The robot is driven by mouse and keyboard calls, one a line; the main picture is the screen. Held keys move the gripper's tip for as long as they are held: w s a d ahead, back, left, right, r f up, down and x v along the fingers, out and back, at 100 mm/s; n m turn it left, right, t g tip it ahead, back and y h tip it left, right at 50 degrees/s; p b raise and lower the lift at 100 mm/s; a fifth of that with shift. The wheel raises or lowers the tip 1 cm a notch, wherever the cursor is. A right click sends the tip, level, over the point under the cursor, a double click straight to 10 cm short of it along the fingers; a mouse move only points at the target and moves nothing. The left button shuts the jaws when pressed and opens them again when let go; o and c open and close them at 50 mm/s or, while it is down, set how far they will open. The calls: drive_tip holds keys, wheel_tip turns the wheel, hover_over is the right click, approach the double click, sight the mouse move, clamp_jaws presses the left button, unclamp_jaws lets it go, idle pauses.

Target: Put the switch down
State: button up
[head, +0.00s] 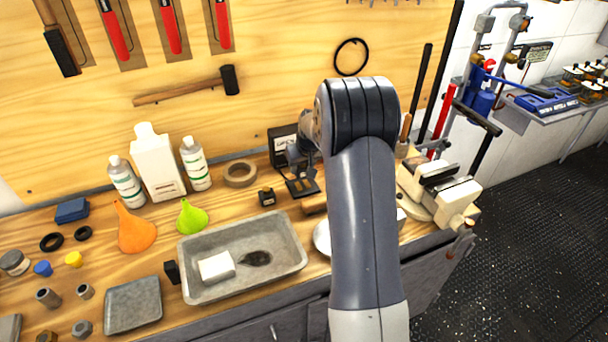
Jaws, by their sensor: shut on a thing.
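My gripper (301,180) is over the back middle of the workbench, partly covered by my own arm. It is shut on a small dark thing at its tips, which I take to be the switch. The switch is mostly hidden by the fingers, and I cannot tell whether it touches the bench top. A dark box with a pale label (284,145) stands behind my gripper against the wooden back wall.
A grey metal tray (292,233) with a white block and a dark patch lies front left of my gripper. A tape roll (240,173), a green funnel (192,217) and bottles (157,163) stand further left. A vise (456,197) is at the bench's right end.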

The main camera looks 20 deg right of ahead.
sight(303, 174)
wheel_tip(303, 174, down, 4)
drive_tip(key=shift+r+p, duration=0.15)
drive_tip(key=shift+p, duration=0.2)
drive_tip(key=shift+f+b, duration=0.35)
drive_tip(key=shift+f, duration=0.05)
drive_tip(key=o, duration=1)
drive_tip(key=shift+r, duration=0.2)
drive_tip(key=shift+r+p, duration=0.25)
drive_tip(key=shift+p, duration=0.25)
drive_tip(key=b+v, duration=0.2)
drive_tip(key=v, duration=0.9)
drive_tip(key=shift+s+r, duration=0.25)
